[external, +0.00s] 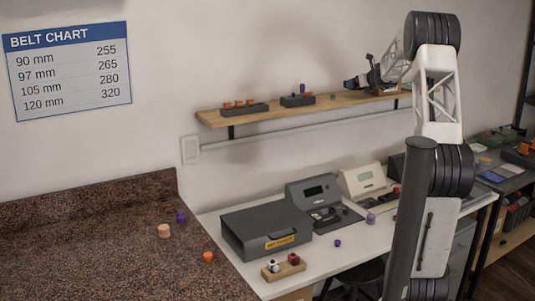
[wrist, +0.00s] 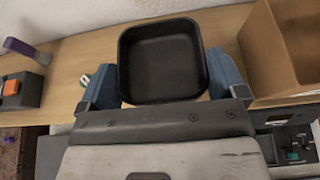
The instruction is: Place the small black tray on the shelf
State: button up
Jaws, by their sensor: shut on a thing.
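The small black tray (wrist: 163,62) is a square, empty, open-topped tray, held between the two blue fingers of my gripper (wrist: 162,78) in the wrist view. My gripper is shut on it by its two sides. The wooden shelf (wrist: 75,58) lies below and behind the tray in that view. In the external view my gripper (external: 362,80) is at the right part of the wall shelf (external: 345,102). I cannot tell whether the tray touches the shelf.
A wooden box (wrist: 292,45) stands close on the tray's right. A dark block with an orange piece (wrist: 20,88) and a purple-handled tool (wrist: 24,48) are at left. Bare shelf shows beside the left finger.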

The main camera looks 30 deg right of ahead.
aim_at(362, 89)
jog(key=shift+w+d, duration=0.2)
jog(key=shift+w, duration=0.2)
jog(key=shift+f, duration=1.8)
jog(key=shift+f, duration=0.15)
jog(key=o, duration=0.6)
jog(key=shift+s+r, duration=0.3)
jog(key=shift+s, duration=0.1)
jog(key=v, duration=1.1)
jog(key=shift+s+r, duration=0.1)
